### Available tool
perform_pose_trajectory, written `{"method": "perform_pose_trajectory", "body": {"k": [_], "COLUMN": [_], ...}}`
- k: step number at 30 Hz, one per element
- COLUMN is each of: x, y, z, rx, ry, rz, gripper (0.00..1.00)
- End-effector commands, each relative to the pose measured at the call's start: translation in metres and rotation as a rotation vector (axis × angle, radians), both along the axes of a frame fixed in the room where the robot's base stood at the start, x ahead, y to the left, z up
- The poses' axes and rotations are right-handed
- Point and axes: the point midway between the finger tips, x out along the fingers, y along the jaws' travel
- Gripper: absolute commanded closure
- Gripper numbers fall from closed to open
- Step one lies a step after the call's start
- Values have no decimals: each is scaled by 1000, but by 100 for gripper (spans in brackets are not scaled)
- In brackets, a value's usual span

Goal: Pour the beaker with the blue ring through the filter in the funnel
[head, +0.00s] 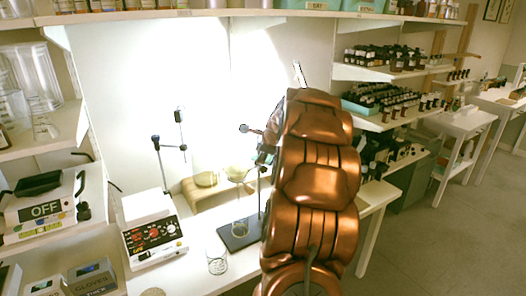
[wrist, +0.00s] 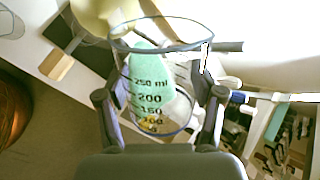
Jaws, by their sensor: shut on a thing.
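In the wrist view my gripper (wrist: 162,112) is shut around a clear glass beaker (wrist: 185,32) with black graduation marks up to 250 ml. The beaker has a bluish-grey edge; I cannot tell whether this is the blue ring. Pale green and a little yellow show through its glass. In the head view a glass funnel (head: 238,173) with a pale lining stands over a glass vessel (head: 240,229) on a dark stand base (head: 228,244).
Another glass beaker (head: 217,263) stands at the bench front. A round vessel (head: 205,178) sits on a wooden holder behind. A white device with red dials (head: 154,238) and a thin dark stand (head: 160,165) are at the left. Shelves of bottles (head: 385,100) lie at the right.

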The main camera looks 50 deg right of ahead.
Motion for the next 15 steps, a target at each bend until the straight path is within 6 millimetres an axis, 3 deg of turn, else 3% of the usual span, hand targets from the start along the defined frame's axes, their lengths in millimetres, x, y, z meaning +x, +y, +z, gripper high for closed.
{"method": "perform_pose_trajectory", "body": {"k": [15], "x": [0], "y": [1], "z": [4], "rx": [-31], "ry": [39], "rz": [2], "gripper": [73]}}
